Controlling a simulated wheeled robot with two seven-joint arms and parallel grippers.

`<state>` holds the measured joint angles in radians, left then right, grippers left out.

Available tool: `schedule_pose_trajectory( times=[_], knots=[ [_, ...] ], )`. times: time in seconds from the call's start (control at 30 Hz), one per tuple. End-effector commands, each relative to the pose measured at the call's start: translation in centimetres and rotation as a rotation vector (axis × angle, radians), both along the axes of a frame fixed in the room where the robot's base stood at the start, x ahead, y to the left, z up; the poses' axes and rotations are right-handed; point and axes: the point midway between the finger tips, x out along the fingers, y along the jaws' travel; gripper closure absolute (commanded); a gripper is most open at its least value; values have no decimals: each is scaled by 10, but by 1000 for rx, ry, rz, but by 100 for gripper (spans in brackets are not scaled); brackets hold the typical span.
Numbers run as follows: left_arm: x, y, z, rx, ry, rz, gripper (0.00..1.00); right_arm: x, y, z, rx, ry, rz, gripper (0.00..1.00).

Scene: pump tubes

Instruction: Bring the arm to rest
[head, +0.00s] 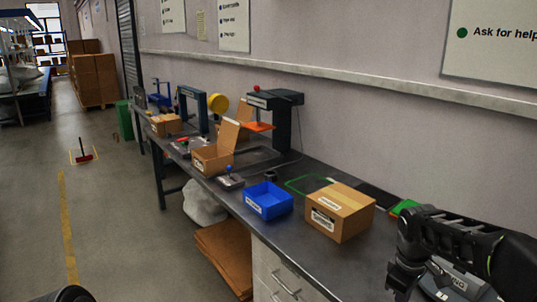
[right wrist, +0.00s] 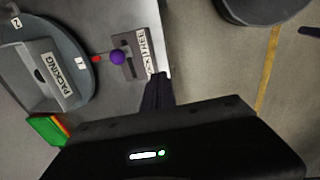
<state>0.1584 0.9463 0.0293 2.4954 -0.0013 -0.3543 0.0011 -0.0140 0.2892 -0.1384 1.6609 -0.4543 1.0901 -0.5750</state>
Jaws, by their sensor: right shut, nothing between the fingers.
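My right arm comes in from the right edge of the head view, over the near end of the bench. Its gripper (head: 399,286) points down there and looks empty. In the right wrist view the dark fingers of the right gripper (right wrist: 157,90) are together, with nothing held between them. They show over the bench edge, beside a small device with a purple ball (right wrist: 117,58); I cannot tell the height between them. My left gripper is not in view.
The grey bench (head: 289,229) runs along the wall. A closed cardboard box (head: 348,220), a blue bin (head: 268,202) and an open carton (head: 208,160) stand on it. A round grey unit labelled PACKING (right wrist: 85,78) is near the right gripper. The floor (head: 115,215) left of the bench is mostly clear.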

Motion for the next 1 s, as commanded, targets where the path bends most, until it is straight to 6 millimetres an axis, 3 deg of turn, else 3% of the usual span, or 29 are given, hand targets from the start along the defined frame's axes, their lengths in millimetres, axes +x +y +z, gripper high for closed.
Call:
schedule_pose_trajectory(
  times=[0.17,0.27,0.37,0.47,0.57,0.6,0.7,0.83,0.9,1.0],
  knots=[
    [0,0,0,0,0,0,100,24,41,-38,100,-120,-68,100],
    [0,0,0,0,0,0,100,32,74,-74,187,-177,-134,100],
    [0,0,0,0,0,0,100,27,119,-125,304,-219,-238,100],
    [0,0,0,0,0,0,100,-2,167,-188,430,-224,-394,100],
    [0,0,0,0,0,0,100,-52,204,-243,513,-191,-558,100],
    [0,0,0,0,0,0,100,-76,215,-261,531,-167,-618,100],
    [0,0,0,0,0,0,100,-139,235,-295,541,-90,-720,100],
    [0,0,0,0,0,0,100,-204,251,-317,521,29,-758,100],
    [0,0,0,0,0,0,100,-227,257,-323,512,81,-761,100],
    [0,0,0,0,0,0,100,-244,261,-330,506,123,-765,100]
  ],
)
